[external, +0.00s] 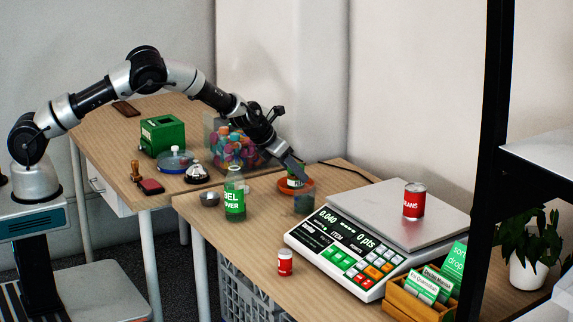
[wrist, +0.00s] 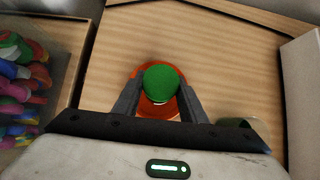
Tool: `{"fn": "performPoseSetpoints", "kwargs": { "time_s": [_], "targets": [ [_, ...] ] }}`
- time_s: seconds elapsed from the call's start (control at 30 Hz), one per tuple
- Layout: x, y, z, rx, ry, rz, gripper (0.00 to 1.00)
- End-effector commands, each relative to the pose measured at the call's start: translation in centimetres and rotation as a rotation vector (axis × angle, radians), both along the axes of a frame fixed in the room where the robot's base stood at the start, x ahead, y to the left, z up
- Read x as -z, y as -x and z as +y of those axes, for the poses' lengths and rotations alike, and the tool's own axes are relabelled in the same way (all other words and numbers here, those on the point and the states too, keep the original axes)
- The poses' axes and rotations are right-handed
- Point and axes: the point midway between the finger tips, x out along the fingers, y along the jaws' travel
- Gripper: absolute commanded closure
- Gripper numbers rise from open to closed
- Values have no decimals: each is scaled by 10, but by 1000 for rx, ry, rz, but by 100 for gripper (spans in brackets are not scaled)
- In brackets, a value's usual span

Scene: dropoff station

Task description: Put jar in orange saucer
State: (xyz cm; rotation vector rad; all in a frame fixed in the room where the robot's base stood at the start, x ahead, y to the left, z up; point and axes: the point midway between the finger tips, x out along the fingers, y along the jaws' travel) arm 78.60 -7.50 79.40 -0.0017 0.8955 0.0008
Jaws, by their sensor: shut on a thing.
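The jar (external: 294,183) is a small dark container with a green label. Its round green lid (wrist: 162,83) fills the middle of the wrist view. My gripper (wrist: 160,98) is shut on the jar, with one finger on each side. In the external view, my gripper (external: 298,174) reaches down to it from the upper left. The orange saucer (external: 283,186) lies on the table directly under the jar, and its rim (wrist: 148,109) shows around the lid. The jar is upright within the saucer's outline. I cannot tell whether its base touches the saucer.
A glass cup (external: 304,204) stands close in front of the saucer. A green-labelled bottle (external: 234,196) and a clear bin of colourful items (external: 233,150) are to the left. A scale (external: 350,248) bearing a red can (external: 414,201) stands right. Table behind the saucer is clear.

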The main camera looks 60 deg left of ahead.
Motion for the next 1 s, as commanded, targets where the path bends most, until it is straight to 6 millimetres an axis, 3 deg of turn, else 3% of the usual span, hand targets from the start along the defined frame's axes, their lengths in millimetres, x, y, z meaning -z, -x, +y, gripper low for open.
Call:
{"fn": "performPoseSetpoints", "kwargs": {
  "time_s": [0.3, 0.33, 0.43, 0.77, 1.0],
  "targets": [
    [2, 0, 0, 1, -1, -1, 100],
    [2, 0, 0, 1, -1, -1, 59],
    [2, 0, 0, 1, -1, -1, 43],
    [-2, 0, 0, 1, 0, -1, 43],
    [-32, 22, -1, 1, 2, -1, 43]
  ]
}}
